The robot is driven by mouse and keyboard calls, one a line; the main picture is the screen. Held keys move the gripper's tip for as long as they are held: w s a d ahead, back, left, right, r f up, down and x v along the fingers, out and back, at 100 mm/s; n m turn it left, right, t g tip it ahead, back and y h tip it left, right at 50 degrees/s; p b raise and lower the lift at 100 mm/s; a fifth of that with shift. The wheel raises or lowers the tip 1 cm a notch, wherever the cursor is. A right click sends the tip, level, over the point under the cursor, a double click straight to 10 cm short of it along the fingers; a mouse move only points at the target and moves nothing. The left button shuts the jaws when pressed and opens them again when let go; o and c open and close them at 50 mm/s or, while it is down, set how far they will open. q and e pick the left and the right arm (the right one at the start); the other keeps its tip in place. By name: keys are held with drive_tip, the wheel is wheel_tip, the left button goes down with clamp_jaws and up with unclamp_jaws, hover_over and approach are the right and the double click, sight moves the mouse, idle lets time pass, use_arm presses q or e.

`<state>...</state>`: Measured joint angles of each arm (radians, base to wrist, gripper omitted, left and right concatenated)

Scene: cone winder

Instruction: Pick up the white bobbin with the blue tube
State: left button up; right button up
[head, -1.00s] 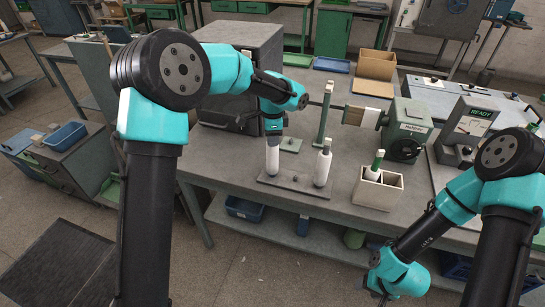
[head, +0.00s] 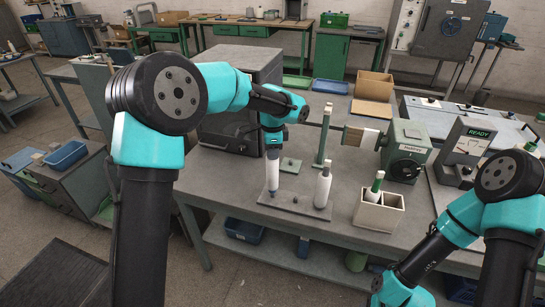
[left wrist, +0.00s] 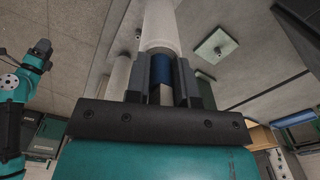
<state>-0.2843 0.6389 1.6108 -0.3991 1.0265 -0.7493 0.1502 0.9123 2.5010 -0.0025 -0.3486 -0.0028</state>
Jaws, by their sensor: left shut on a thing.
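A white bobbin (head: 272,174) hangs straight down below my left gripper (head: 273,150), its lower end at the left of a grey board (head: 294,206). I cannot tell if it touches the board. In the left wrist view my left gripper (left wrist: 162,80) is shut on its blue tube (left wrist: 160,70), and the white bobbin (left wrist: 160,25) runs off the top edge. Another white bobbin (head: 323,189) stands upright at the board's right; its tube colour is unclear. My right arm is low at the right in the head view, its fingertips below the edge.
A cream two-slot box (head: 380,216) holds a green-tubed bobbin (head: 376,186). Behind stand a green post (head: 323,135) and the winder (head: 406,150). A dark cabinet (head: 228,130) is close behind my left arm. The table's front edge lies just before the board.

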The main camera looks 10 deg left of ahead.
use_arm(q)
drive_tip(key=shift+s+d+r, duration=0.1)
drive_tip(key=shift+s+r, duration=0.1)
drive_tip(key=shift+r, duration=0.15)
drive_tip(key=s+d, duration=0.1)
drive_tip(key=s, duration=0.6)
drive_tip(key=s+d+r, duration=0.1)
drive_tip(key=s+d, duration=0.1)
drive_tip(key=s, duration=0.6)
drive_tip(key=shift+d+r, duration=0.15)
drive_tip(key=shift+d, duration=0.15)
